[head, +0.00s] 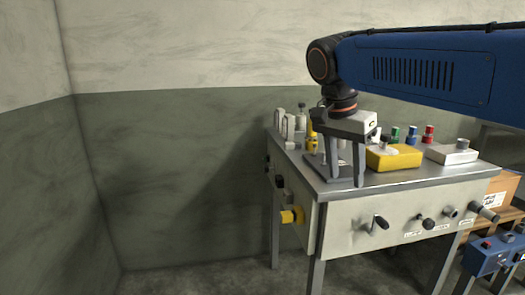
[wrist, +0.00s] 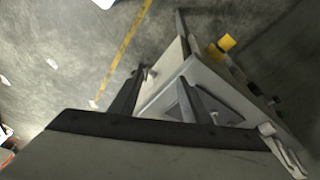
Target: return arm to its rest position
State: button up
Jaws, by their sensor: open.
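My gripper (head: 338,172) points down in the head view, with its two fingers apart, in front of the left part of a metal-topped workbench (head: 420,178). Nothing shows held between the fingers. My blue arm reaches in from the upper right. In the wrist view my gripper (wrist: 158,82) has its dark fingers spread, with the bench's pale corner and side panel (wrist: 207,75) behind them. The exact gap between fingertips and bench top cannot be told.
A yellow box (head: 394,157), a white box (head: 452,154), colored capped items and pale bottles (head: 288,125) stand on the bench. Knobs stick out of its front. A cardboard box (head: 496,190) and blue unit (head: 490,256) are at right. Floor at left is clear.

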jog(key=s+d+f+n+t+y, duration=0.1)
jog(key=s+d+f+n, duration=0.4)
jog(key=s+f, duration=0.4)
jog(key=s+d+f+n+t+y, duration=0.1)
jog(key=s+d+f+n, duration=0.4)
jog(key=f, duration=0.8)
jog(key=s+t, duration=0.1)
jog(key=s, duration=0.2)
jog(key=shift+s+f+y, duration=0.2)
jog(key=shift+s+y, duration=0.1)
jog(key=shift+s, duration=0.1)
